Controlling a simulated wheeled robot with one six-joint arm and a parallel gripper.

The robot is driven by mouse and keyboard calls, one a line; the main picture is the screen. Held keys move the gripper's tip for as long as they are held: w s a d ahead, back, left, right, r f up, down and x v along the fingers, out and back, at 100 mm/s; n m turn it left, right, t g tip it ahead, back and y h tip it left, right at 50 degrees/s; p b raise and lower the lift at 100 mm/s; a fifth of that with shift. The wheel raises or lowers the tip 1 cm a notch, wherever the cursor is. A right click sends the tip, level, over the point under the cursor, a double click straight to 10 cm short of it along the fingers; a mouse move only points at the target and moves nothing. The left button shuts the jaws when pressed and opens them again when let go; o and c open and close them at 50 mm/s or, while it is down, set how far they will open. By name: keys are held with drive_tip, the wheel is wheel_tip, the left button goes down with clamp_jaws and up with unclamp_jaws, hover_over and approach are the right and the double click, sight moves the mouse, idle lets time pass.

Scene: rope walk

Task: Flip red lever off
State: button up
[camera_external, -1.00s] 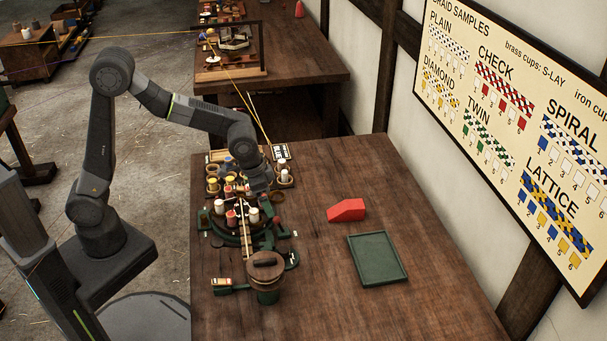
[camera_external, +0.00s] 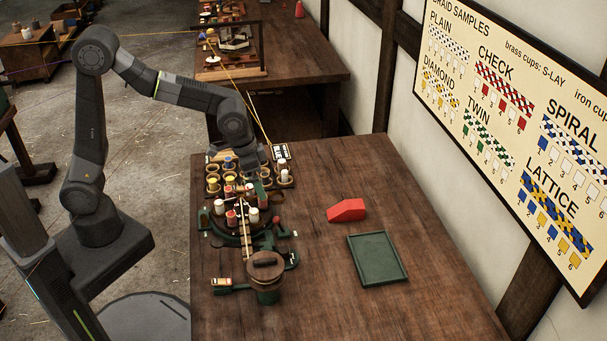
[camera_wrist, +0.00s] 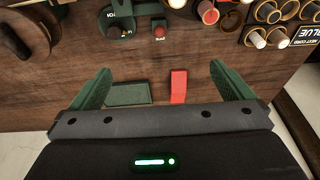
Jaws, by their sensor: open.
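The braiding machine (camera_external: 231,238) stands on the near bench, with white and red bobbins on it. A small red knob, seemingly the red lever (camera_external: 277,220), is at its right side. In the wrist view the red knob (camera_wrist: 160,31) sits on a dark green mount near the top middle; its on or off position cannot be told. Beside it is a green fitting with a dark knob (camera_wrist: 115,31) and white I and O marks. My gripper (camera_wrist: 160,70) is open and empty, its green fingers wide apart. In the external view my gripper (camera_external: 262,191) hangs beyond the knob, partly hidden.
A red wedge (camera_external: 346,210) and a green tray (camera_external: 377,259) lie on the bench to the right. A wooden reel (camera_external: 265,265) stands at the machine's near end. Racks of spools (camera_external: 213,180) are behind it. The bench's right side is mostly clear.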

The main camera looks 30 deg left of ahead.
drive_tip(key=p+v, duration=0.1)
drive_tip(key=v, duration=0.1)
drive_tip(key=shift+s+r, duration=0.1)
drive_tip(key=shift+r, duration=0.15)
